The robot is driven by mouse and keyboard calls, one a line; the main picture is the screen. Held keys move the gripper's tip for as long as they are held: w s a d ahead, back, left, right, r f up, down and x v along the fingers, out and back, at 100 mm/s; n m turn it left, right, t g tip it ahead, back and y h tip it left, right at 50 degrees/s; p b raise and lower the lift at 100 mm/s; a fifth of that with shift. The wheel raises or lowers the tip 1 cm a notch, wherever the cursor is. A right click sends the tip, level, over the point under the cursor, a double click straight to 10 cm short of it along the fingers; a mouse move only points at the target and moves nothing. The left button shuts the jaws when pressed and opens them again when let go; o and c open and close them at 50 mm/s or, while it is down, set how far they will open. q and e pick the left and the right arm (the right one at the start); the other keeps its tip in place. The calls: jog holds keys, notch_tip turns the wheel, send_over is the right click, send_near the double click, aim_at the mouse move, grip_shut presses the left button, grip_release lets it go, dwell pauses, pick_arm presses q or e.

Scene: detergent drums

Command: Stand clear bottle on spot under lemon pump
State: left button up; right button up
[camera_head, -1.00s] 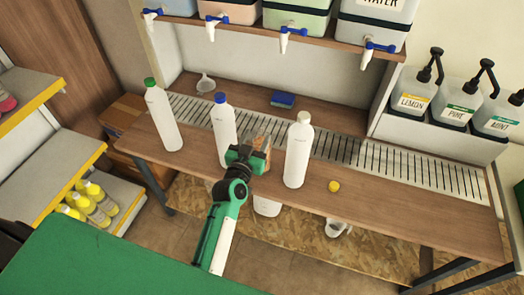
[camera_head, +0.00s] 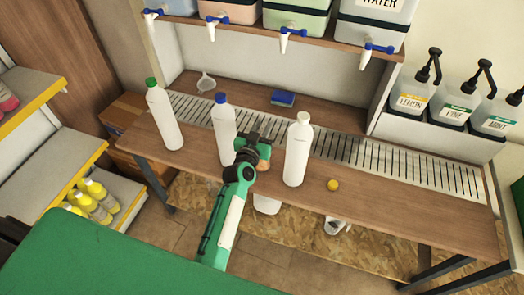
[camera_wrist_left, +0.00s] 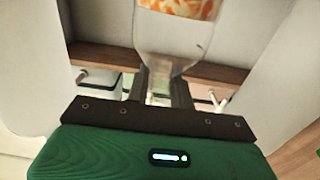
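The clear bottle (camera_head: 264,153) with an orange-patterned label stands at the bench, between the blue-capped and white-capped bottles, partly hidden by my left gripper (camera_head: 254,139). The left wrist view shows the clear bottle (camera_wrist_left: 178,38) close up. Its narrow end lies between the two fingers of my left gripper (camera_wrist_left: 162,88); whether they press on it I cannot tell. The lemon pump (camera_head: 411,98), with a yellow label and black pump head, stands in a white holder at the right. The slotted strip (camera_head: 378,160) runs below it; no marked spot can be made out. My right gripper is not in view.
White bottles with green (camera_head: 165,118), blue (camera_head: 223,132) and white (camera_head: 298,152) caps stand close by. A yellow cap (camera_head: 333,185) lies on the bench front. A blue sponge (camera_head: 283,98) and a funnel (camera_head: 206,82) lie behind. The right bench is clear.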

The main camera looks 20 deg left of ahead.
pick_arm(q)
grip_shut()
jog(key=shift+r, duration=0.1)
jog(key=shift+r, duration=0.1)
